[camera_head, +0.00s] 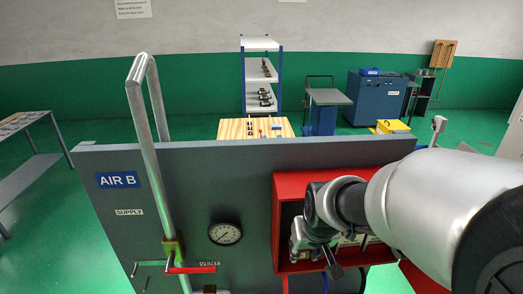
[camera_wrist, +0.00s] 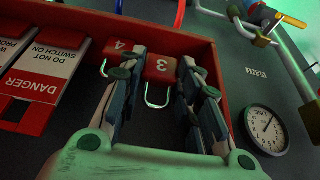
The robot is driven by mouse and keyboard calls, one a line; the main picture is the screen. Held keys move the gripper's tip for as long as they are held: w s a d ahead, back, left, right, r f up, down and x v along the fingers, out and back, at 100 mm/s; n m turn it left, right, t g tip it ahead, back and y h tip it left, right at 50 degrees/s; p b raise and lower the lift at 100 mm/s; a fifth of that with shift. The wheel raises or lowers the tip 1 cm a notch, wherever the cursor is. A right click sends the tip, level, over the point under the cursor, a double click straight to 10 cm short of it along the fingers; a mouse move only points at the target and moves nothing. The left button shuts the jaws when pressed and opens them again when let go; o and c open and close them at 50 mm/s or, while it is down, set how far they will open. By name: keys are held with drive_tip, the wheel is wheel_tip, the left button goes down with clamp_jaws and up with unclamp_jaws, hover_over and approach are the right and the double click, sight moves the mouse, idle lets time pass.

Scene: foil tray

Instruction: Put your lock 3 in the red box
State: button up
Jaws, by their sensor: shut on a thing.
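Lock 3 (camera_wrist: 161,67) is a red padlock marked with a 3, its metal shackle pointing down in the wrist view. My gripper (camera_wrist: 158,76) is shut on it, one finger on each side. In the head view, my gripper (camera_head: 318,252) is in front of the red box (camera_head: 283,183), which is fixed to a grey panel. The box's red rim also shows in the wrist view (camera_wrist: 200,42). A red lock marked 4 (camera_wrist: 122,48) is just left of lock 3, partly hidden by my left finger. My arm hides much of the box in the head view.
Danger tags (camera_wrist: 42,70) are at the left in the wrist view. A pressure gauge (camera_head: 225,233) is on the panel left of the box. A tall metal pipe (camera_head: 148,140) with a red-handled valve (camera_head: 190,268) stands further left.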

drive_tip(key=shift+w, duration=1.15)
wheel_tip(320, 180, down, 4)
drive_tip(key=shift+r, duration=0.25)
drive_tip(key=shift+f, duration=0.1)
drive_tip(key=shift+f, duration=0.15)
drive_tip(key=o, duration=0.8)
